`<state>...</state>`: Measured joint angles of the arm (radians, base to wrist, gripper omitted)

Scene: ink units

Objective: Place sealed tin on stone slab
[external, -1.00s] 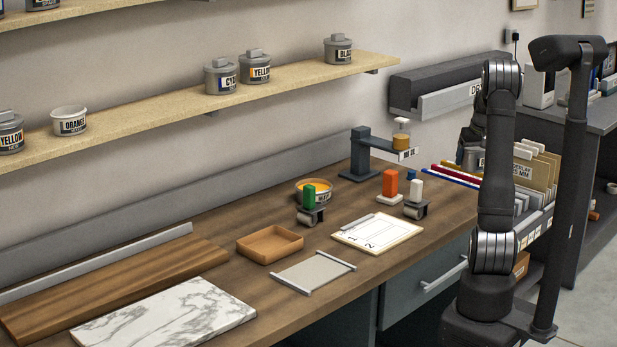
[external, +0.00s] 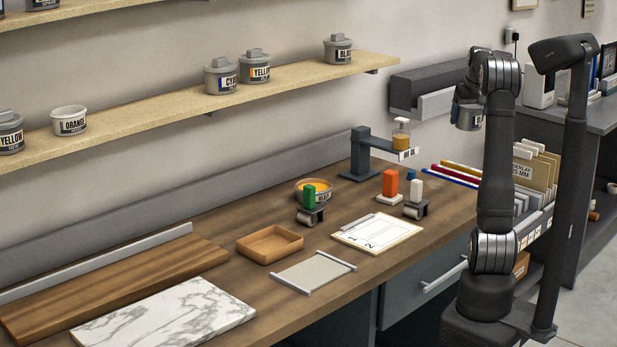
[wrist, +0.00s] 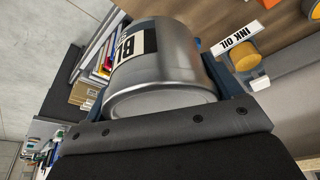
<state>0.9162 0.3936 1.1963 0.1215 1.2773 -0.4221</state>
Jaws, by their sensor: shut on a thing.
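My gripper (external: 467,92) is shut on a grey metal tin (external: 467,118) and holds it up in the air beside my arm, at the right of the external view. The tin fills the middle of the wrist view (wrist: 165,75), between the fingers, with a label partly reading "BL"; the rest of the label is hidden. The stone slab (external: 165,318), white with grey veins, lies flat at the front left of the bench, far from my gripper. Its visible top is bare.
A wooden board (external: 120,280) lies behind the slab. More tins stand on the wall shelf (external: 160,109).

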